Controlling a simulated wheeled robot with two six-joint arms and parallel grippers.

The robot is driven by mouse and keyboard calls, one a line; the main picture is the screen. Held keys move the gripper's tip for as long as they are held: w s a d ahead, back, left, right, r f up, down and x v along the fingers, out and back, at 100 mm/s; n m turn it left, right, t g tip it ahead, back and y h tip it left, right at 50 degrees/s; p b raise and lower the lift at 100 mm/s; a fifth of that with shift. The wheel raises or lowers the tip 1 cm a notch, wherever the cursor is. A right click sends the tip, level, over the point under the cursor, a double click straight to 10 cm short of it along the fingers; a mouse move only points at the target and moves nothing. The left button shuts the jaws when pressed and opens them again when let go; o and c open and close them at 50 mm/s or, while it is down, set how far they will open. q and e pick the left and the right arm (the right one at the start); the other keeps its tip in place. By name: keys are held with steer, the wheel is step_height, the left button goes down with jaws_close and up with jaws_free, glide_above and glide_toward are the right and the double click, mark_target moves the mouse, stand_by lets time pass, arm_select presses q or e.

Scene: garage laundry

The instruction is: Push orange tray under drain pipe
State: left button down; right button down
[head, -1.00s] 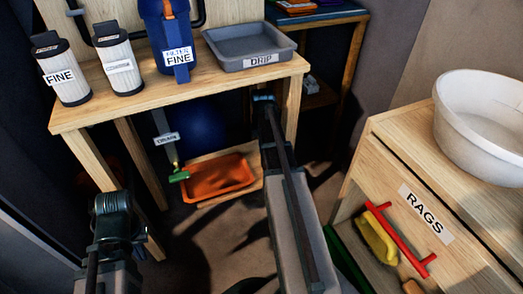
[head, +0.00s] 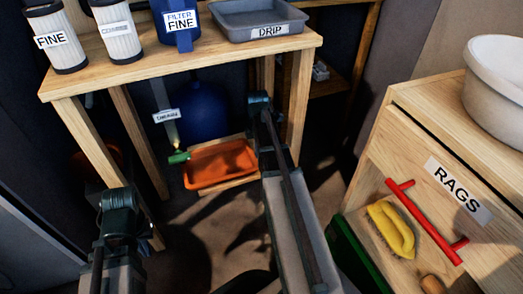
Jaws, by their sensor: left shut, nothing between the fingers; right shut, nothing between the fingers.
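The orange tray (head: 222,165) lies low under the wooden table, on a light wooden board. The drain pipe (head: 170,130) hangs from above with a white label; its green end (head: 179,158) is just left of the tray's left edge. My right gripper (head: 258,103) is at the dark end of the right arm, in front of the table and right of the tray; the arm passes close to the tray's right end in the picture. My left gripper (head: 120,205) is at lower left, well apart from the tray. Both are shut and empty; their fingertips are hard to make out.
The wooden table (head: 75,82) carries filters and a grey drip tray (head: 258,22); its legs flank the orange tray. A blue round vessel (head: 205,108) stands behind it. At right is a rags cabinet (head: 410,145) with a red handle and yellow brush. Floor before the tray is clear.

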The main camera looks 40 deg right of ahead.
mark_target(249, 160)
steer(key=a, duration=0.1)
steer(key=w+a, duration=0.1)
steer(key=a, duration=0.1)
steer(key=shift+a, duration=0.25)
steer(key=shift+d, duration=0.1)
steer(key=shift+r, duration=0.15)
step_height(249, 160, up, 14)
steer(key=p, duration=1.3)
steer(key=shift+f+p, duration=0.25)
steer(key=shift+p, duration=0.15)
